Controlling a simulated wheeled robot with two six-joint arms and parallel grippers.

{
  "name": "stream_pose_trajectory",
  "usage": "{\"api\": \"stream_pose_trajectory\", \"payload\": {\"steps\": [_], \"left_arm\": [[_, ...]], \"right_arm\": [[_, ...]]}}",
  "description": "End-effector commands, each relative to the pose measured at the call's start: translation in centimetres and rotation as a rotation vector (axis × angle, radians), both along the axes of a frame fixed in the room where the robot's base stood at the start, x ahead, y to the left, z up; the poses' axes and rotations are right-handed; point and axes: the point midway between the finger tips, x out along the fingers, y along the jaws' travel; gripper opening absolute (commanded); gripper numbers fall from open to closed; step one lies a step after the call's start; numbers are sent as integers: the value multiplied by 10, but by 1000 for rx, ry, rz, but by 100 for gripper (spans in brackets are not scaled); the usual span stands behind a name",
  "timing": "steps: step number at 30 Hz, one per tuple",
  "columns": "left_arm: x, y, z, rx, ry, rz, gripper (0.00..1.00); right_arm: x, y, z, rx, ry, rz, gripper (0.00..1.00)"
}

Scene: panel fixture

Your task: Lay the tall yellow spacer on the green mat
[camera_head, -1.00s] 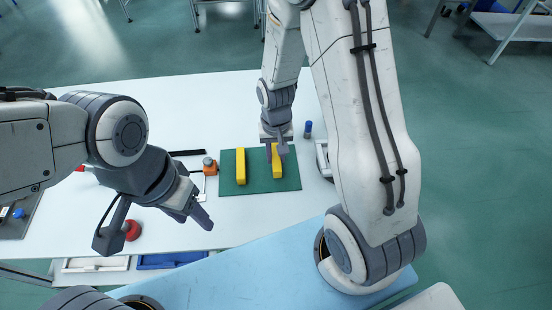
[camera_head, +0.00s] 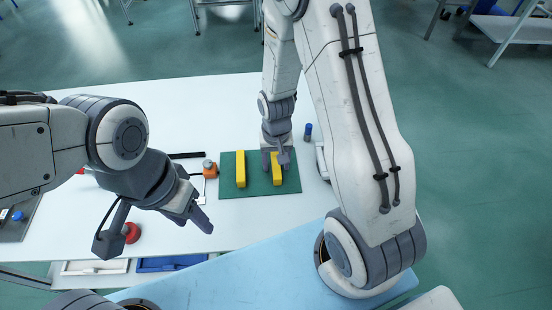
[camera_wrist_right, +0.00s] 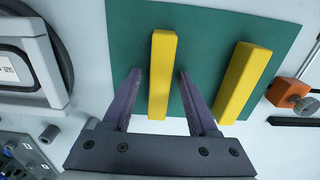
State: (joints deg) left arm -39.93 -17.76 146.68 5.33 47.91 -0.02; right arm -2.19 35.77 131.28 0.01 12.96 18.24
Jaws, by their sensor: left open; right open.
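A yellow spacer (camera_head: 277,172) lies lengthwise on the right part of the green mat (camera_head: 259,186). My right gripper (camera_head: 276,164) is open around it. In the right wrist view this spacer (camera_wrist_right: 161,85) lies between the two fingers (camera_wrist_right: 160,73), with a gap on each side. A second yellow spacer (camera_head: 240,168) lies on the left part of the mat, apart from the first, and also shows in the wrist view (camera_wrist_right: 243,82). I cannot tell from their labels or size which is the tall one. My left gripper (camera_head: 198,212) is open and empty, left of the mat.
An orange block with a knob (camera_head: 210,167) stands just left of the mat. A blue cylinder (camera_head: 308,130) stands behind it at the right. A red button (camera_head: 131,232) and white and blue trays (camera_head: 170,262) are at the front left. The white table's far left is clear.

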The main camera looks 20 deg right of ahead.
Motion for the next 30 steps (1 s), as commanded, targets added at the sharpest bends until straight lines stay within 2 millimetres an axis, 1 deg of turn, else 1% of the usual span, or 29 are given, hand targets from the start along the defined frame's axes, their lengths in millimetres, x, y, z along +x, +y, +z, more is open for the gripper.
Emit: {"api": "stream_pose_trajectory", "payload": {"steps": [1, 2, 5, 12, 16, 18, 23, 26, 29, 30], "left_arm": [[0, 0, 3, 0, 0, 0, 50], [0, 0, 3, 0, 0, 0, 50], [0, 0, 2, 0, 0, 0, 50], [0, 0, 3, 0, 0, 0, 50], [0, 0, 4, 0, 0, 0, 50], [0, 0, 4, 0, 0, 0, 50], [0, 0, 4, 0, 0, 0, 50], [0, 0, 5, 0, 0, 0, 50], [0, 0, 5, 0, 0, 0, 50], [0, 0, 5, 0, 0, 0, 50]], "right_arm": [[0, 0, 5, 0, -1, 0, 59], [1, 0, 6, 0, -2, 0, 59], [2, 0, 20, 0, -6, 0, 59], [2, 0, 72, 1, -9, 0, 59], [1, 0, 97, 0, -6, 0, 59], [1, 0, 107, 1, -5, 0, 59], [-1, 2, 122, 0, -3, 9, 59], [-12, 23, 137, 6, -11, 92, 59], [-43, 61, 160, 20, -24, 278, 59], [-60, 77, 169, 28, -30, 369, 59]]}}
